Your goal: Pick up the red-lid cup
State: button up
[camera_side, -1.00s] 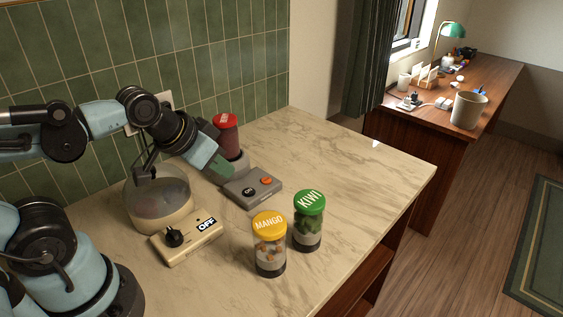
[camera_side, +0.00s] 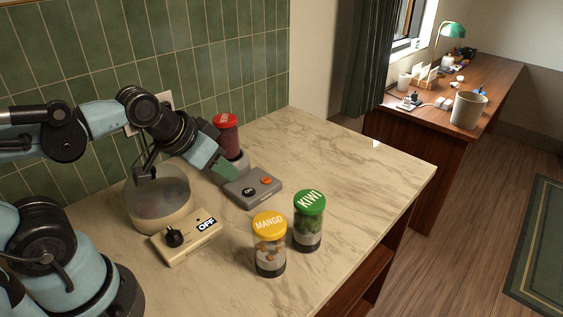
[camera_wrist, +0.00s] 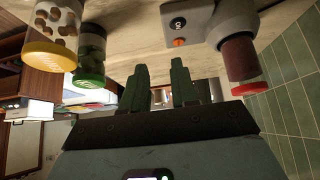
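The red-lid cup (camera_side: 230,140) has a dark red body and stands upright on a grey appliance base (camera_side: 252,190) near the tiled wall. My gripper (camera_side: 223,170) is in front of it in the side view and covers part of its lower left side. In the wrist view, the cup (camera_wrist: 241,60) appears upside down on the right, to the side of my gripper (camera_wrist: 160,75). The two green fingers are apart with nothing between them, so my gripper is open and empty. I cannot tell whether a finger touches the cup.
A yellow-lid MANGO cup (camera_side: 269,248) and a green-lid KIWI cup (camera_side: 308,222) stand near the counter's front edge. A cream appliance with a clear bowl (camera_side: 160,200) and an OFF label is below my arm. The marble counter (camera_side: 345,165) is clear on the right.

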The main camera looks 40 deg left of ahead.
jog(key=o, duration=1.1)
